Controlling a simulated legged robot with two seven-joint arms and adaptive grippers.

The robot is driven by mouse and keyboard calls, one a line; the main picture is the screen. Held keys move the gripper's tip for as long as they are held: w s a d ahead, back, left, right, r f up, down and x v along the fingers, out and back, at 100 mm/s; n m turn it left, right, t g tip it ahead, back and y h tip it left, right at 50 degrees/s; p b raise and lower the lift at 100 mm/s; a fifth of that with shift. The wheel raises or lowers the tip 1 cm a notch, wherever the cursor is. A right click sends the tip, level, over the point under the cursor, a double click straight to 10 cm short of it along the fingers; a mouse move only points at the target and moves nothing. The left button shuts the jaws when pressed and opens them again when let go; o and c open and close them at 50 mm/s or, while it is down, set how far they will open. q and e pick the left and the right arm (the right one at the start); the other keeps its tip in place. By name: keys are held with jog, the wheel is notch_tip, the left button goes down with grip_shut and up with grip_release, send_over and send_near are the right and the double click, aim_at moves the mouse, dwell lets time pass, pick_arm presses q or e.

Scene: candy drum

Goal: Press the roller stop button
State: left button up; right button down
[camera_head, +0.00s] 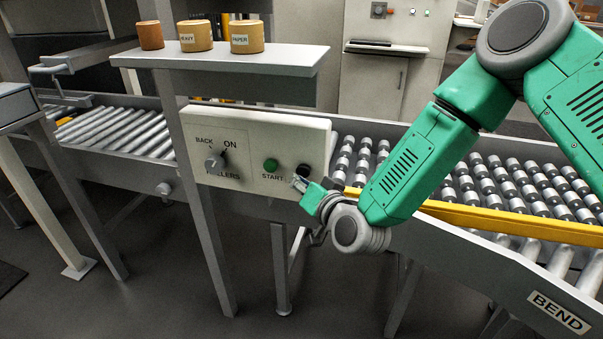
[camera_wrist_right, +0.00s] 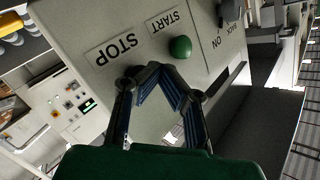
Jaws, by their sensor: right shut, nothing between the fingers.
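The control panel (camera_head: 215,145) is a pale box on the conveyor frame, with a rotary knob (camera_head: 214,161), a green START button (camera_head: 271,165) and a dark button (camera_head: 303,170) to its right. My right gripper (camera_head: 299,183) is shut and empty, just in front of the panel by the dark button. It hides the label there. In the right wrist view the gripper (camera_wrist_right: 155,68) has its fingertips together beside the STOP label (camera_wrist_right: 115,48) and the green button (camera_wrist_right: 180,47). The stop button is not clearly told from the dark finger there. I cannot tell whether they touch. My left gripper is not in view.
Roller conveyors run left and right of the panel. A yellow rail (camera_head: 470,218) edges the right one, which bears a BEND label (camera_head: 558,312). A shelf (camera_head: 225,58) with 3 wooden pots stands above the panel. A grey post (camera_head: 205,210) passes the panel's left side.

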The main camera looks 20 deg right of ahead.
jog(key=shift+w+d, duration=0.3)
jog(key=shift+d, duration=0.1)
jog(key=shift+a, duration=0.15)
jog(key=shift+w+d, duration=0.35)
dwell(0.5)
dwell(0.4)
jog(key=shift+s+a+r, duration=0.1)
jog(key=shift+s+a, duration=0.5)
jog(key=shift+s, duration=0.1)
jog(key=shift+s+a+p, duration=0.2)
jog(key=shift+s+a, duration=0.55)
jog(key=shift+s, duration=0.3)
jog(key=shift+s+a+p, duration=0.2)
jog(key=shift+s+a, duration=0.5)
jog(key=shift+s, duration=0.35)
